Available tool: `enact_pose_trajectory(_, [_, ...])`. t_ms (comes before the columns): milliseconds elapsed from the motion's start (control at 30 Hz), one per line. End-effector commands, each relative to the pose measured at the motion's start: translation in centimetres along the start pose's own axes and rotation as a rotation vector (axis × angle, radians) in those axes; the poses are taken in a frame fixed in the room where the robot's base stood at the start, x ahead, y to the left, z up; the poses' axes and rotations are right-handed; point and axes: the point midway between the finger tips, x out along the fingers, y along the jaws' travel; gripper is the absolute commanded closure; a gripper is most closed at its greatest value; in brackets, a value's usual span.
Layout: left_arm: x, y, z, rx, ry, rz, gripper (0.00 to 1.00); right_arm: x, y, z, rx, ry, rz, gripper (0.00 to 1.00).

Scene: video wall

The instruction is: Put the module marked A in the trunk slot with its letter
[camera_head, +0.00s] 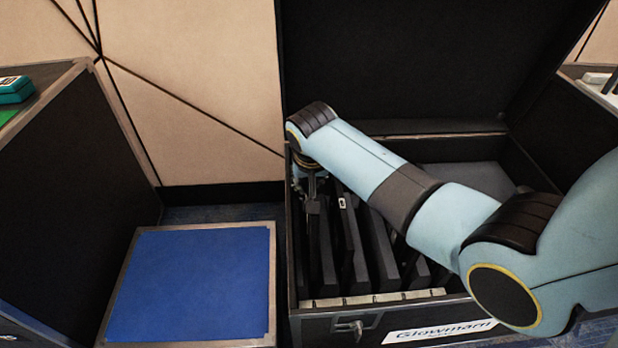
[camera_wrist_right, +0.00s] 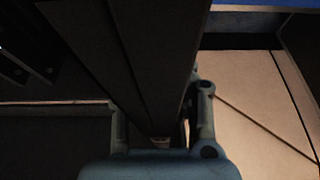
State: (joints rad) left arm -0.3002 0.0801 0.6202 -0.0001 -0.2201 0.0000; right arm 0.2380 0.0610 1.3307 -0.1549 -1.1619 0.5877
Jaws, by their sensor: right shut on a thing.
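My right gripper (camera_head: 314,188) reaches down into the left end of the open black trunk (camera_head: 318,327). It is shut on a dark flat module (camera_head: 327,255), upright among other dark panels. In the right wrist view the module (camera_wrist_right: 125,50) fills the middle, between the fingers of the gripper (camera_wrist_right: 163,130). No letter shows on the held module, and I cannot tell how deep it sits. A row of pale tags (camera_head: 380,298) runs along the trunk's front inside edge; their letters are too small to read. My left gripper is out of view.
Several dark panels (camera_head: 380,250) stand to the right of the held module, one with a small white label (camera_head: 342,203). The raised trunk lid (camera_head: 400,60) is behind. A blue-topped platform (camera_head: 195,280) to the left is clear. My right arm covers the trunk's right part.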

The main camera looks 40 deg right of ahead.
Motion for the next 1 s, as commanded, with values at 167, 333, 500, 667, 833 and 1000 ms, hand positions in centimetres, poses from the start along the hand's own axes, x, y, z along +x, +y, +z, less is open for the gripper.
enact_pose_trajectory(167, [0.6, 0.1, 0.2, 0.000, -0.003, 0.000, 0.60, 0.9, -0.1, 0.3, 0.000, 0.002, -0.001, 1.00])
enact_pose_trajectory(333, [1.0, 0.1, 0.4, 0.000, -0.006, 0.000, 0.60, 1.6, -0.1, 0.6, 0.000, 0.002, -0.001, 1.00])
enact_pose_trajectory(500, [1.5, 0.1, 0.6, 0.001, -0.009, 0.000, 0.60, 2.4, -0.1, 0.9, 0.001, 0.002, -0.001, 1.00])
enact_pose_trajectory(667, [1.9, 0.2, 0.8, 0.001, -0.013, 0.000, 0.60, 3.1, -0.1, 1.2, 0.001, 0.002, -0.001, 1.00])
enact_pose_trajectory(833, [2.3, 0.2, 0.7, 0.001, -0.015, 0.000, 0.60, 3.9, -0.1, 1.5, 0.001, 0.002, -0.001, 1.00])
enact_pose_trajectory(1000, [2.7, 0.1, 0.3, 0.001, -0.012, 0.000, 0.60, 4.7, -0.1, 1.8, 0.001, 0.002, -0.001, 1.00])
